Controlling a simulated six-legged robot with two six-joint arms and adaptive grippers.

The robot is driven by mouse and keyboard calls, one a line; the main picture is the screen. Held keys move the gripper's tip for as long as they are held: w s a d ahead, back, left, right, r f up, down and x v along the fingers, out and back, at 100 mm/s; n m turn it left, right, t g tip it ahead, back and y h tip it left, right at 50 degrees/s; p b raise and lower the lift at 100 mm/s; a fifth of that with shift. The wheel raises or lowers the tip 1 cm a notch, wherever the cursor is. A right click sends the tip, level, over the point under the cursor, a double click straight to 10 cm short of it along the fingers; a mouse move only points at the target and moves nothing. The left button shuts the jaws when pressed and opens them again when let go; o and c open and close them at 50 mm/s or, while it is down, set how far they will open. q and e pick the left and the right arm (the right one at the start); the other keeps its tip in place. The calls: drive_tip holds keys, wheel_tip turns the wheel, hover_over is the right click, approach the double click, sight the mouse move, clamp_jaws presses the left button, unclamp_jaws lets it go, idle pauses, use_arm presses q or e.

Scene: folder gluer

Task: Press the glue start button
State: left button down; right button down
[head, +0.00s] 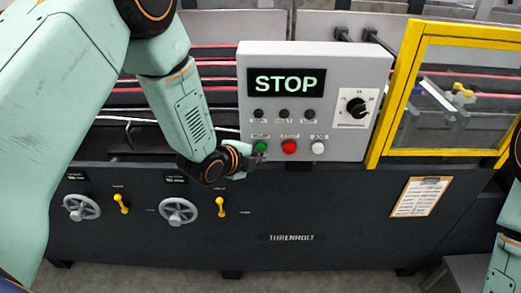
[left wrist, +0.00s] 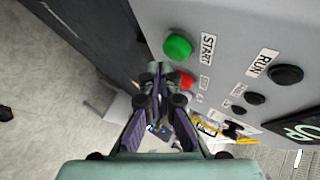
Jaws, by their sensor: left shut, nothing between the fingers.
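The green button (head: 260,146) sits at the lower left of a grey control panel (head: 345,140). In the left wrist view the green button (left wrist: 178,46) has the label START beside it. My left gripper (head: 250,153) is shut and empty, right by the green button at the panel's lower left edge. In the left wrist view its closed fingertips (left wrist: 162,70) appear just below the green button, with a gap in the picture; I cannot tell whether anything touches. The red button (head: 289,147) is partly behind the fingers in the wrist view. My right gripper is not in view.
A white button (head: 318,148) is right of the red one. The panel's display (head: 287,82) reads STOP, above several dark lamps and a black knob (head: 356,106). A yellow-framed guard (head: 400,90) stands right. Handwheels (head: 178,211) and yellow levers (head: 220,207) are below.

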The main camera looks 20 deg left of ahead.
use_arm(q)
drive_tip(key=shift+w+a, duration=0.1)
drive_tip(key=shift+w, duration=0.2)
drive_tip(key=shift+w+a, duration=0.1)
drive_tip(key=shift+w, duration=0.35)
idle(0.8)
drive_tip(key=shift+s, duration=0.1)
drive_tip(key=shift+s+d, duration=0.25)
drive_tip(key=shift+s, duration=0.55)
drive_tip(key=shift+s+d, duration=0.2)
drive_tip(key=shift+s, duration=0.6)
drive_tip(key=shift+s+d, duration=0.25)
drive_tip(key=shift+s, duration=0.5)
drive_tip(key=shift+s+d, duration=0.2)
drive_tip(key=shift+s, duration=0.6)
